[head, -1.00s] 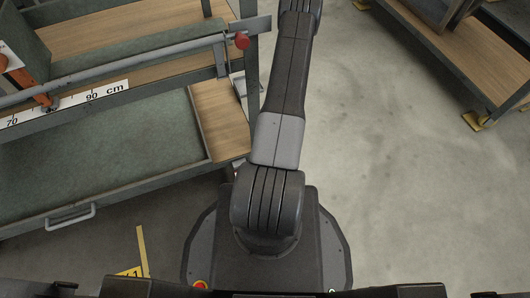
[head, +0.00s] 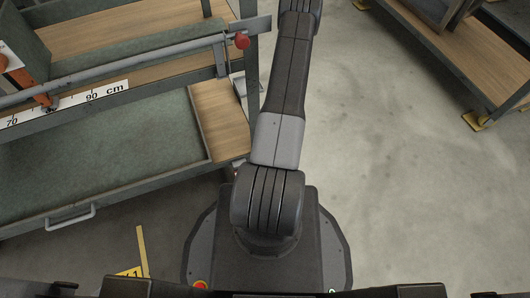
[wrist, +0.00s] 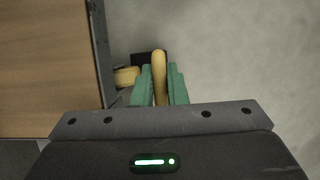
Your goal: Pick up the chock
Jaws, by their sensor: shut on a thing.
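The chock (wrist: 159,62) shows in the wrist view as a long yellow piece with a rounded end. It stands between the two green fingers of my gripper (wrist: 160,84), which is shut on it. The fingers hide part of its sides, and its lower end runs down toward the gripper body. In the head view my arm reaches away toward the top edge, and my gripper and the chock are out of that picture.
Another yellow piece (wrist: 127,77) and a black block (wrist: 143,57) lie just left of the fingers, beside a wooden shelf (wrist: 45,65) with a metal edge. A rack with a green tray (head: 100,165) stands left. Open concrete floor (head: 390,190) lies right.

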